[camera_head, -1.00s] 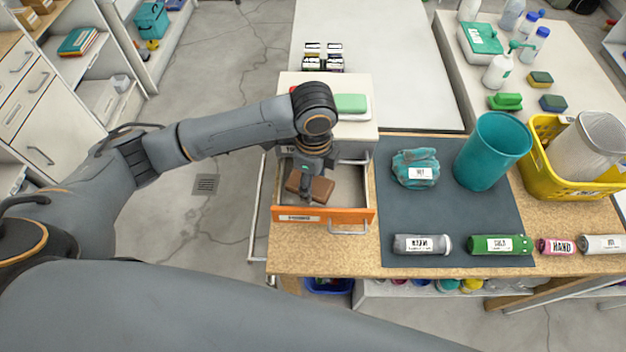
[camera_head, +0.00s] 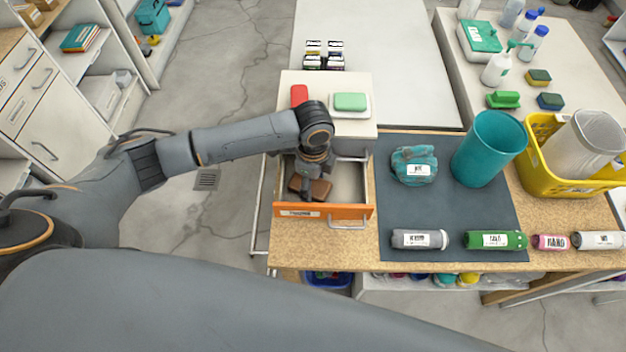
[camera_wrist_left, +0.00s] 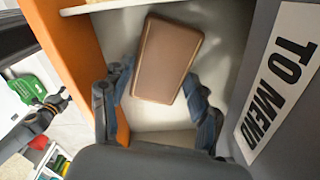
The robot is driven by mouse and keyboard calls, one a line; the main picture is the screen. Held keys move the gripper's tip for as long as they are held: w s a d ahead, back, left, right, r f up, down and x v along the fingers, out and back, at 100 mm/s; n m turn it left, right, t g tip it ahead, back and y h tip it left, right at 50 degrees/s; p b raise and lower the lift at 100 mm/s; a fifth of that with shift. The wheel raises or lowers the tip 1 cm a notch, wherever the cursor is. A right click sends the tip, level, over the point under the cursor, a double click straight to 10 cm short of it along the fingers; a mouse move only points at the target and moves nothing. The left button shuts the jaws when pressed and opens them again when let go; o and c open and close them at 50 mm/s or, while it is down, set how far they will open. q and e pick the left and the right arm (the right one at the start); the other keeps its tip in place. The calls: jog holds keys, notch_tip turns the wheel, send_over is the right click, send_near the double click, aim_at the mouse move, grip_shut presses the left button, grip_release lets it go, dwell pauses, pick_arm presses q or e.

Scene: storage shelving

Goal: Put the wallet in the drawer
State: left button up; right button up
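The brown wallet (camera_head: 321,189) lies inside the pulled-out drawer with the orange front (camera_head: 347,211). In the left wrist view the wallet (camera_wrist_left: 168,58) rests on the pale drawer floor, close to the orange wall (camera_wrist_left: 62,40). My left gripper (camera_head: 306,188) reaches down into the drawer over the wallet and hides part of it. In the left wrist view its fingers (camera_wrist_left: 158,80) are spread apart, one on each side of the wallet's near end. The left finger is close to the wallet's edge; I cannot tell if it touches.
A red item (camera_head: 299,95) and a green soap-like block (camera_head: 350,101) sit on the white cabinet top behind the drawer. A dark mat (camera_head: 450,210) on the right holds a teal cup (camera_head: 488,150), a teal cloth bundle (camera_head: 414,165) and bottles.

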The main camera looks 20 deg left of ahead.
aim_at(313, 186)
pick_arm(q)
jog(key=shift+r, duration=0.1)
notch_tip(313, 186, up, 12)
jog(key=b, duration=0.2)
jog(key=shift+b, duration=0.35)
dwell(0.6)
